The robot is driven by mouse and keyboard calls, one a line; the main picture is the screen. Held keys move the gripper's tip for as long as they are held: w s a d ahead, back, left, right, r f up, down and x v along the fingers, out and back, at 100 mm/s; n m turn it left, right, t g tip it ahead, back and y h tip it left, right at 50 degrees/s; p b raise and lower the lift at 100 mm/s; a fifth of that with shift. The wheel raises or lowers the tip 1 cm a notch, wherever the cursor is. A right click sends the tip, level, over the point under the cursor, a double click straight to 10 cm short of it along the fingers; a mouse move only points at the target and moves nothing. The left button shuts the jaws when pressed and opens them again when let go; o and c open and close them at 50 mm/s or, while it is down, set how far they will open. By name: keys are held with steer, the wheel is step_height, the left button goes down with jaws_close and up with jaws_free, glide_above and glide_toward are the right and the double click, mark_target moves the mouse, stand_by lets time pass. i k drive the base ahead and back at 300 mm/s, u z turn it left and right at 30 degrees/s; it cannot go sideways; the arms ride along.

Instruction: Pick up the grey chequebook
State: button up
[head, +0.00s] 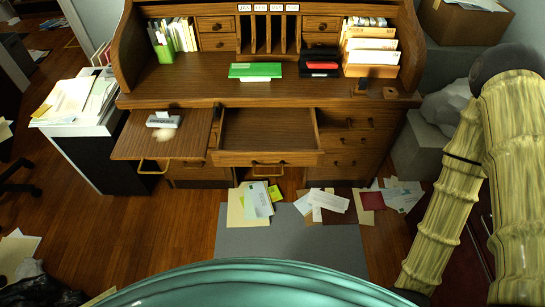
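I cannot make out a thing that is clearly a grey chequebook. A small light-grey block with a dark label (163,120) lies on the pulled-out leaf at the desk's left; I cannot tell whether it is a chequebook. A flat green booklet with a pale strip (255,71) lies on the middle of the desktop. A red and black item (321,66) lies to its right, at the back. My arm hangs down the right side, well apart from these things. My gripper is not in view.
The wooden roll-top desk (190,89) has its middle drawer (268,133) pulled out, apparently empty. Papers and envelopes (248,202) lie on the floor before it, partly on a grey mat (285,250). A paper-topped cabinet (85,150) stands left. The desktop's front strip is mostly clear.

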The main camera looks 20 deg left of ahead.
mark_target(162, 119)
steer(key=u, duration=1.45)
steer(key=k, duration=0.5)
steer(key=u, duration=0.45)
steer(key=i, duration=0.8)
steer(key=z, duration=0.05)
